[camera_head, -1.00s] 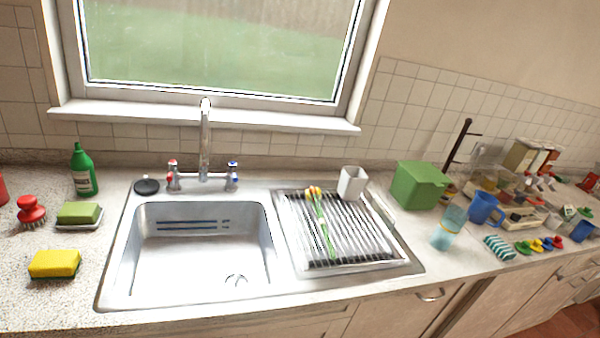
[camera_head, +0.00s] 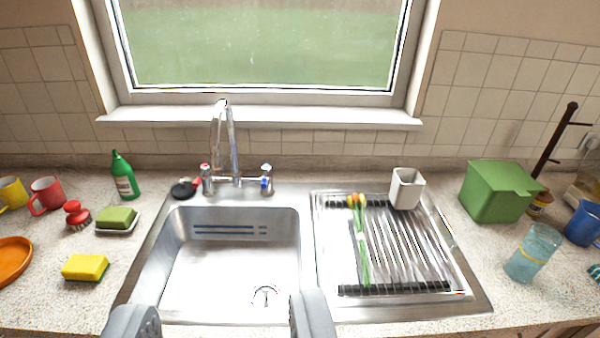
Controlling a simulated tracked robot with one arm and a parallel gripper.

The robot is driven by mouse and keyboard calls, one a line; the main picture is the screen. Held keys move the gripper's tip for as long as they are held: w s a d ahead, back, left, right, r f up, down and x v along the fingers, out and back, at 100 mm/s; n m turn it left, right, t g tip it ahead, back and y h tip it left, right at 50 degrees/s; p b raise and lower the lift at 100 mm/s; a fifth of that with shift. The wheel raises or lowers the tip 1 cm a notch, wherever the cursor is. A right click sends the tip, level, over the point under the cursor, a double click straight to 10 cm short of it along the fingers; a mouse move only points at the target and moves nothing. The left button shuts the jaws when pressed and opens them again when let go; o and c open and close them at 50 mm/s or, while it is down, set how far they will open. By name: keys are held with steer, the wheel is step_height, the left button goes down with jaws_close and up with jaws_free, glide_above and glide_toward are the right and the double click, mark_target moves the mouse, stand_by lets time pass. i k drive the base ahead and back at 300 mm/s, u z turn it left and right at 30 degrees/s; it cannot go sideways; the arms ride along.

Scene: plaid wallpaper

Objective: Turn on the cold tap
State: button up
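The tap with blue marks (camera_head: 266,180), which looks like the cold one, stands at the right end of the chrome mixer behind the sink. The tap with a red mark (camera_head: 206,179) is at its left end. The tall curved spout (camera_head: 231,140) rises between them, and I cannot tell whether water runs from it. My gripper (camera_head: 222,316) shows at the bottom edge with its two grey fingers wide apart and nothing between them. It is in front of the sink basin (camera_head: 215,270), well short of the taps and not touching them.
A drainer (camera_head: 455,270) with orange-tipped flowers (camera_head: 360,235) and a white cup (camera_head: 406,188) lies right of the basin. A green bottle (camera_head: 125,175), black round item (camera_head: 184,189), sponge (camera_head: 85,267) and mugs stand left. A green box (camera_head: 495,192) and glass (camera_head: 532,250) are right.

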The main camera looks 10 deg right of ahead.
mark_target(266, 169)
steer(key=k, duration=0.65)
steer(key=u, duration=0.35)
steer(key=i, duration=1.5)
steer(key=z, duration=0.55)
